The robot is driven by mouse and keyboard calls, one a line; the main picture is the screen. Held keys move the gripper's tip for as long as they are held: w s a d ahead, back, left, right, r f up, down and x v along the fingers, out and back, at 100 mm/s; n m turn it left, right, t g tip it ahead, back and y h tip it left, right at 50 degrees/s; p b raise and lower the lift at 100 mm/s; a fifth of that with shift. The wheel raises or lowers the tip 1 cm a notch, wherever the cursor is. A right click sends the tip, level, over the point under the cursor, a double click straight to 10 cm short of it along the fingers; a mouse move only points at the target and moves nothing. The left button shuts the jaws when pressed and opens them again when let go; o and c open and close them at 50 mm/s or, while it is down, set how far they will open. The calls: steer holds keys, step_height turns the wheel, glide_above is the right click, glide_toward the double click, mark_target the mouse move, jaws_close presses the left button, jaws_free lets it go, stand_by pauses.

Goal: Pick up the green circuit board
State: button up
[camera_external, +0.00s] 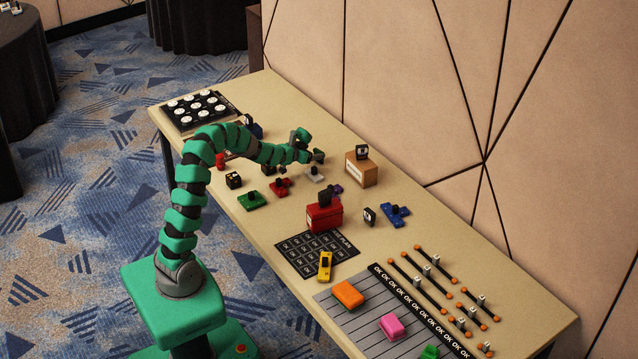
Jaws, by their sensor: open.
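The green circuit board (249,200) lies flat on the table near its front edge, with dark parts on top. It is clear of the things around it. My gripper (311,151) is open and hangs above the table, further back and to the right of the green board. Its fingers point right, and nothing shows between them. A grey-white small part (315,174) lies on the table below my gripper.
A red board (280,187) lies right of the green one, and a black cube (234,180) stands behind it. A red box (324,217), a cardboard box (361,168) and a blue board (395,214) stand further right. A dark grid mat (290,250) lies in front.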

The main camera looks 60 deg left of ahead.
mark_target(317, 152)
steer(key=shift+f+b+x, duration=0.25)
steer(key=shift+b+x, duration=0.75)
steer(key=shift+x, duration=1.55)
steer(key=shift+s, duration=0.1)
steer(key=shift+r, duration=0.1)
steer(key=c, duration=1)
